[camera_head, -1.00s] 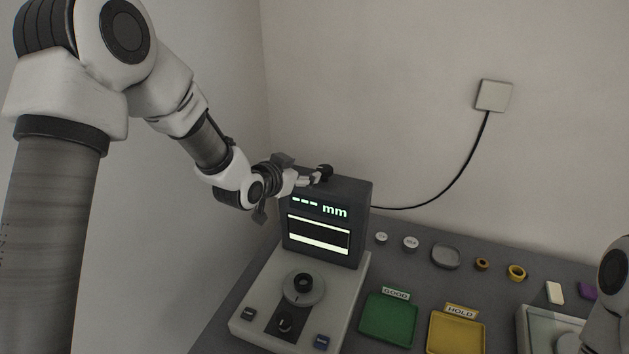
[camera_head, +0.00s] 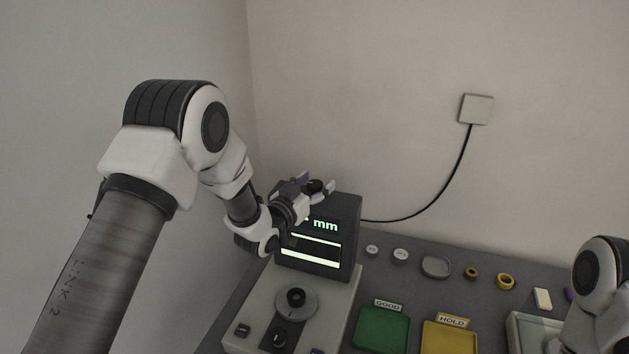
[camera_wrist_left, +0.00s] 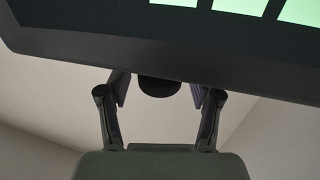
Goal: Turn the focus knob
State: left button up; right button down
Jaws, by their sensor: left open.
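A measuring device (camera_head: 348,230) with a lit "mm" screen stands at the back of the bench. A small black round knob (camera_head: 314,186) sits at its top edge. My left gripper (camera_head: 320,184) is at the top of the device, with its fingers around the knob's place. In the left wrist view the fingers of my left gripper (camera_wrist_left: 159,95) are spread, one on each side of the dark knob (camera_wrist_left: 158,86), with gaps to both sides. My right gripper is out of view.
To the right are a green GOOD tray (camera_head: 382,328), a yellow HOLD tray (camera_head: 448,338), a grey dish (camera_head: 435,267) and brass rings (camera_head: 505,281). A black cable (camera_head: 455,170) runs from the device to a wall plate (camera_head: 476,109). Part of my right arm shows at the right edge.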

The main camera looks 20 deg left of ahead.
pick_arm(q)
jog(key=c, duration=1.1)
jog(key=shift+d+f+n+y+b, duration=0.15)
jog(key=shift+n+y+b, duration=0.2)
jog(key=shift+b, duration=0.2)
jog(key=n+y+b, duration=0.1)
jog(key=y+b, duration=0.1)
jog(key=y, duration=0.1)
jog(key=shift+n+t, duration=0.3)
jog(key=shift+n, duration=0.05)
jog(key=shift+n+y, duration=0.4)
jog(key=shift+y, duration=0.35)
jog(key=shift+n+y+b, duration=0.45)
jog(key=shift+n+y, duration=0.35)
jog(key=shift+y, duration=0.3)
jog(key=shift+r, duration=0.2)
jog(key=o, duration=1.1)
